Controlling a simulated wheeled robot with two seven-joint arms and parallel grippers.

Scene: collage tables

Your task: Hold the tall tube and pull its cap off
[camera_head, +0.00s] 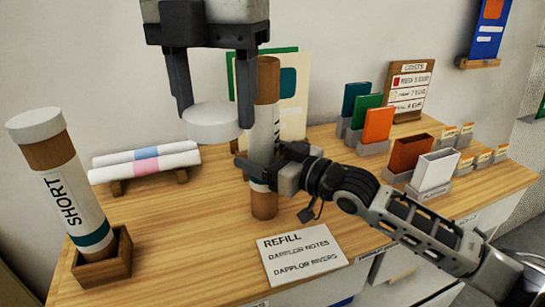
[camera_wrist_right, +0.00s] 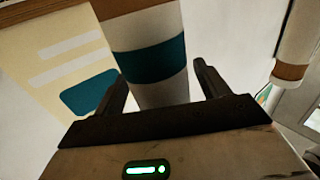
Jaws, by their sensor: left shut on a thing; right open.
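The tall tube (camera_head: 265,204) is brown with a white label and a teal band. It looks upright at the middle of the table, and its brown top end is bare. Its white cap (camera_head: 211,124) is apart from it, left of its upper part. My left gripper (camera_head: 214,112) points down and is shut on the cap. My right gripper (camera_head: 262,172) comes in from the right at the tube's lower half, with its fingers open. In the right wrist view the tube (camera_wrist_right: 158,92) shows between the fingertips (camera_wrist_right: 160,78); contact cannot be told.
A capped tube marked SHORT (camera_head: 68,193) leans in a wooden holder (camera_head: 103,264) at left. Rolled sheets (camera_head: 145,160) lie behind it. A REFILL card (camera_head: 300,255) lies in front; books (camera_head: 376,127) and small boxes stand at right. The table between holder and tall tube is clear.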

